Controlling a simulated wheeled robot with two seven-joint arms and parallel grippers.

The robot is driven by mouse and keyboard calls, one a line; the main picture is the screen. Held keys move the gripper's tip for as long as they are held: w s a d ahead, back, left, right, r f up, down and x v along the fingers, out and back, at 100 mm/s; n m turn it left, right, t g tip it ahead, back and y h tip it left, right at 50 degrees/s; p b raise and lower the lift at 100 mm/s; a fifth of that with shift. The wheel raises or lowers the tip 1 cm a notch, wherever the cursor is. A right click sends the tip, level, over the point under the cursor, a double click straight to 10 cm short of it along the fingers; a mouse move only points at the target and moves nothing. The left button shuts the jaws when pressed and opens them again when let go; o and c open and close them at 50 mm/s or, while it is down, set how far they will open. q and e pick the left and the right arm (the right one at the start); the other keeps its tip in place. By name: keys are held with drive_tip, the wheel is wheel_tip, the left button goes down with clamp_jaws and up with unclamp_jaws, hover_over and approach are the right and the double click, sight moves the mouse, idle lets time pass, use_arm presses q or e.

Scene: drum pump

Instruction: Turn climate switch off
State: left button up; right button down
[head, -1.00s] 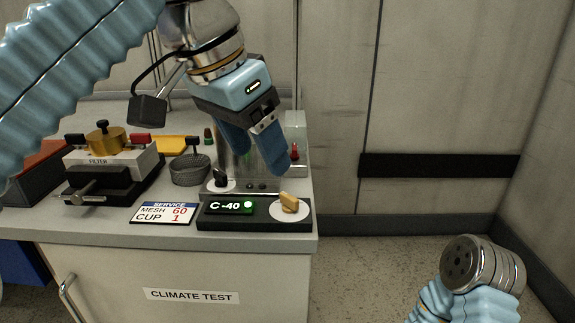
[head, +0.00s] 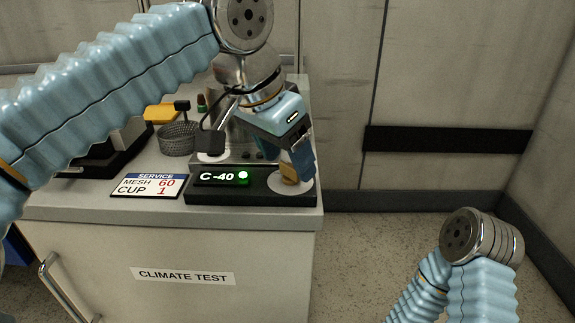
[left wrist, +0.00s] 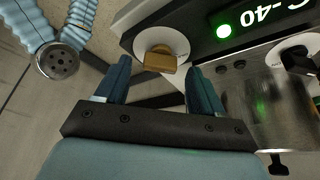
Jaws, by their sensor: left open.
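The climate switch is a tan knob (head: 288,174) on a round white dial, at the right end of the black control panel (head: 225,195). The panel's display (head: 215,178) reads C-40 beside a lit green lamp (head: 243,176). My left gripper (head: 301,168) is at the knob, and a blue finger hides part of it in the head view. In the left wrist view, the knob (left wrist: 160,59) shows between the tips of the open fingers (left wrist: 160,68). I cannot tell whether they touch it. My right gripper is out of view; only part of my right arm shows.
A service card (head: 148,185) reading MESH 60, CUP 1 lies left of the panel. A mesh basket (head: 178,139) stands behind it. A second black knob on a white dial (left wrist: 296,53) and a shiny metal housing (left wrist: 262,106) are close to the gripper. The counter ends just right of the panel.

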use_arm(q)
drive_tip(key=shift+w+d+f, duration=0.15)
drive_tip(key=shift+f, duration=0.4)
drive_tip(key=c, duration=1.1)
drive_tip(key=shift+o, duration=0.2)
drive_tip(key=shift+r, duration=0.1)
